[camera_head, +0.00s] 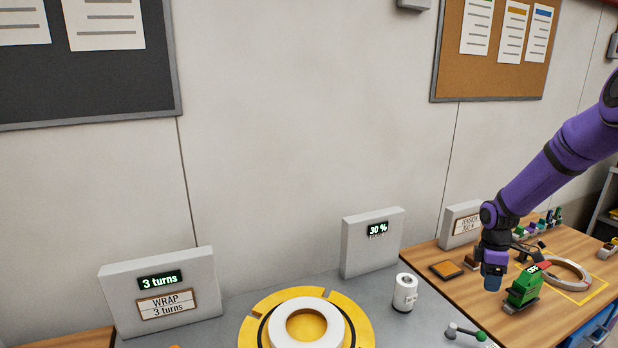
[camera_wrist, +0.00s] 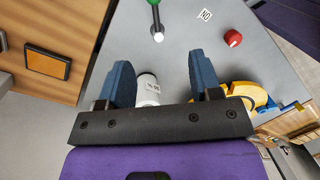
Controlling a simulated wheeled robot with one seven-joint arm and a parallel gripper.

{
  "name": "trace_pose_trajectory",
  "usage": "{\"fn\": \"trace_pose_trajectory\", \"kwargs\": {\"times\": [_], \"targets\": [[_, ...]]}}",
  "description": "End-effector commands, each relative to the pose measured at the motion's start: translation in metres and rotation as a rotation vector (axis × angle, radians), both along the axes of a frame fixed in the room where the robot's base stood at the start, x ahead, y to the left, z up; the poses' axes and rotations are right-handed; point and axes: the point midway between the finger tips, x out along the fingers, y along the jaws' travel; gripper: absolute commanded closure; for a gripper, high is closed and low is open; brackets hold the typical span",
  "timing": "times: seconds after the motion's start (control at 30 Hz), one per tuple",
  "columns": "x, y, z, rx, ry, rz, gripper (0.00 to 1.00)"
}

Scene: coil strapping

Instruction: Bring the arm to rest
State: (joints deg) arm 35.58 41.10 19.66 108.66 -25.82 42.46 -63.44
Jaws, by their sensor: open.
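My purple arm reaches in from the right in the head view. My gripper (camera_head: 493,281) points down beside a green tool (camera_head: 524,287) on the wooden bench; I cannot tell whether they touch. In the wrist view the two blue fingers of my gripper (camera_wrist: 162,76) stand wide apart. Nothing is held between them. A white cylinder (camera_wrist: 148,88) shows beyond the gap, on the grey table, partly hidden by the gripper's dark bar.
The grey table carries a white ring (camera_head: 334,325) on a yellow turntable (camera_head: 258,328), the white cylinder (camera_head: 405,292) and a green-handled lever (camera_head: 466,333). Signs reading "3 turns" (camera_head: 160,290) and "30 %" (camera_head: 372,242) stand behind. An orange-topped pad (camera_head: 446,269) lies on the bench.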

Motion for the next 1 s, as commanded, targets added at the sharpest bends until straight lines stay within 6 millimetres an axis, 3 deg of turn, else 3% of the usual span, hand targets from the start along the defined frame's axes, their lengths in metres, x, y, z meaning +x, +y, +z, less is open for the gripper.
{"fn": "trace_pose_trajectory", "kwargs": {"times": [0.03,0.1,0.5,0.8,1.0], "targets": [[-0.001,0.008,0.023,-0.026,-0.015,-0.022,0.42],[-0.006,0.017,0.048,-0.053,-0.034,-0.065,0.42],[-0.051,0.077,0.18,-0.16,-0.175,-0.323,0.42],[-0.108,0.123,0.255,-0.165,-0.305,-0.531,0.42],[-0.154,0.15,0.293,-0.13,-0.39,-0.672,0.42]]}}
